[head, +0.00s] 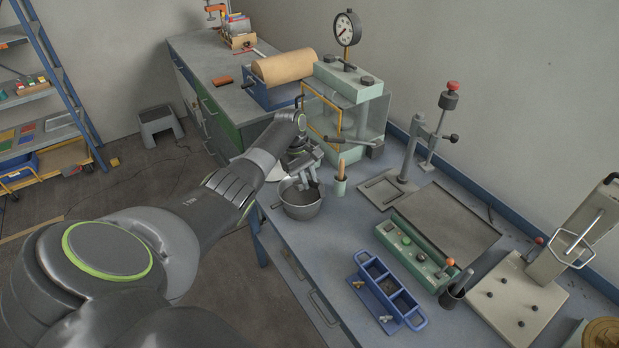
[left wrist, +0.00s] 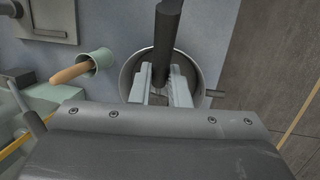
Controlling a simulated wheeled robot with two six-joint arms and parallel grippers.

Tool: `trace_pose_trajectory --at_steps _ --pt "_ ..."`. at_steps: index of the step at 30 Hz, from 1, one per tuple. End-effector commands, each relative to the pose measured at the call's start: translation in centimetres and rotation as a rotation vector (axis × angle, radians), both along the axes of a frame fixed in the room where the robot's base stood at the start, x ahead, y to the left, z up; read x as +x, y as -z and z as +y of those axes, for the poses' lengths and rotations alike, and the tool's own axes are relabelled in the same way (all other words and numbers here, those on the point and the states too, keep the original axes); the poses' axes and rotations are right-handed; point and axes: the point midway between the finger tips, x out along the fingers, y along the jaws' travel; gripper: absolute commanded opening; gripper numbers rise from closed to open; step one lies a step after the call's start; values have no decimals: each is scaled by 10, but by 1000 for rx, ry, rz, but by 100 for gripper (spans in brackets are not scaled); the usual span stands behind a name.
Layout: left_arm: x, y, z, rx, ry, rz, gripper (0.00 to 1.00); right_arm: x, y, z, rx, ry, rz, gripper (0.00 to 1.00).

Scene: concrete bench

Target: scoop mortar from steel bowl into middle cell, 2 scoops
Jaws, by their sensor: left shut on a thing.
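The steel bowl (head: 301,211) stands near the left edge of the bench. It also shows in the left wrist view (left wrist: 193,62), below my fingers. My left gripper (head: 305,168) is above the bowl. In the left wrist view the left gripper (left wrist: 161,86) is shut on the dark handle of a scoop (left wrist: 168,30). The scoop's head and the mortar are hard to make out inside the bowl. The blue three-cell mould (head: 361,292) sits nearer the front of the bench, its middle cell (head: 389,287) between two others. My right gripper is not in view.
A green cup with a wooden handle (head: 341,178) stands right of the bowl. A green press (head: 348,90) is behind. A green button box (head: 414,252) and a dark tray (head: 440,226) lie right of the mould. Bare bench lies between bowl and mould.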

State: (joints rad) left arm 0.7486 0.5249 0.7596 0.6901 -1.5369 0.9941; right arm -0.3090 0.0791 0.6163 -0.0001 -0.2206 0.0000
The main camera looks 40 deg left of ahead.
Motion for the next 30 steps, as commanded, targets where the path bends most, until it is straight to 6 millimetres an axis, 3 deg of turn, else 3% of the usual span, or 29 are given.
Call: trace_pose_trajectory --at_steps 10,19,30 --pt "-7 -14 -14 176 3 -94 0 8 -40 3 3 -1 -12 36" --pt "-12 -16 -24 337 2 -173 0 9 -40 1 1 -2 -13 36" --pt "-13 -19 -26 379 0 -193 0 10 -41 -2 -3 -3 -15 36"
